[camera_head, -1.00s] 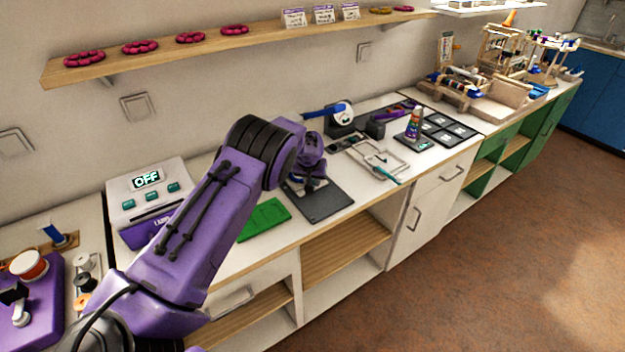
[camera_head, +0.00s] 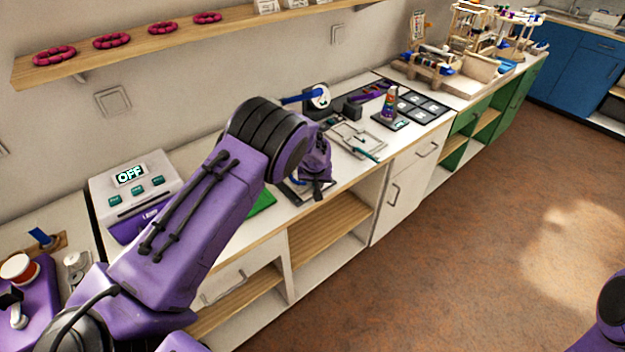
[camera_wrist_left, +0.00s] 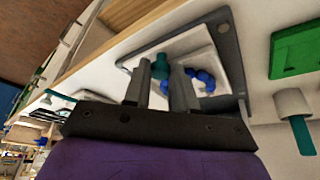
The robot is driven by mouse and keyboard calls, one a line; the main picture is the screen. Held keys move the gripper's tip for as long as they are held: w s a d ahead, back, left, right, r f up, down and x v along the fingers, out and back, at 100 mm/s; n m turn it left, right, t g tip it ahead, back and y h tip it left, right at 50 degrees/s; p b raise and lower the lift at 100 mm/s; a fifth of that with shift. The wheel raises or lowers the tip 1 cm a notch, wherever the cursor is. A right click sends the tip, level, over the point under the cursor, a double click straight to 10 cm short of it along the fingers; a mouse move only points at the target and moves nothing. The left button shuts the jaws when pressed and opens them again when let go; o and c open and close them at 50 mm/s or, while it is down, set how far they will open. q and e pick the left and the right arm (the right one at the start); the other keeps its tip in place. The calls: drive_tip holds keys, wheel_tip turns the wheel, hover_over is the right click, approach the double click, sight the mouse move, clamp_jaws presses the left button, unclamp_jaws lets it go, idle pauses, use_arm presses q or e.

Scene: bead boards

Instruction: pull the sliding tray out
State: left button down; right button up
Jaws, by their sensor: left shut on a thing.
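In the left wrist view, a dark grey flat base with a raised rim (camera_wrist_left: 232,62) lies on the counter and carries a pale sliding tray (camera_wrist_left: 203,50). Blue bead-like pieces (camera_wrist_left: 203,76) lie on the pale surface. A teal knob (camera_wrist_left: 160,64) is at the two fingertips of my left gripper (camera_wrist_left: 165,78), which is shut on it. The fingers hide the knob's lower part. In the head view, my left wrist covers most of the tray and base. My right gripper is out of view.
A green board (camera_wrist_left: 295,48) and a pale cup with a teal stick (camera_wrist_left: 293,103) stand beside the base. In the head view, a white box reading OFF (camera_head: 133,190) is to the left and a clamp frame (camera_head: 352,140) to the right. Open floor (camera_head: 430,260) lies in front.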

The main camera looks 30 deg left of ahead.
use_arm(q)
drive_tip(key=c, duration=0.9)
unclamp_jaws()
drive_tip(key=shift+d, duration=0.3)
drive_tip(key=shift+s+r, duration=0.15)
drive_tip(key=shift+r, duration=0.2)
drive_tip(key=b+v, duration=0.2)
drive_tip(key=v, duration=0.7)
drive_tip(key=shift+s+r, duration=0.2)
drive_tip(key=shift+r, duration=0.15)
drive_tip(key=shift+d, duration=0.1)
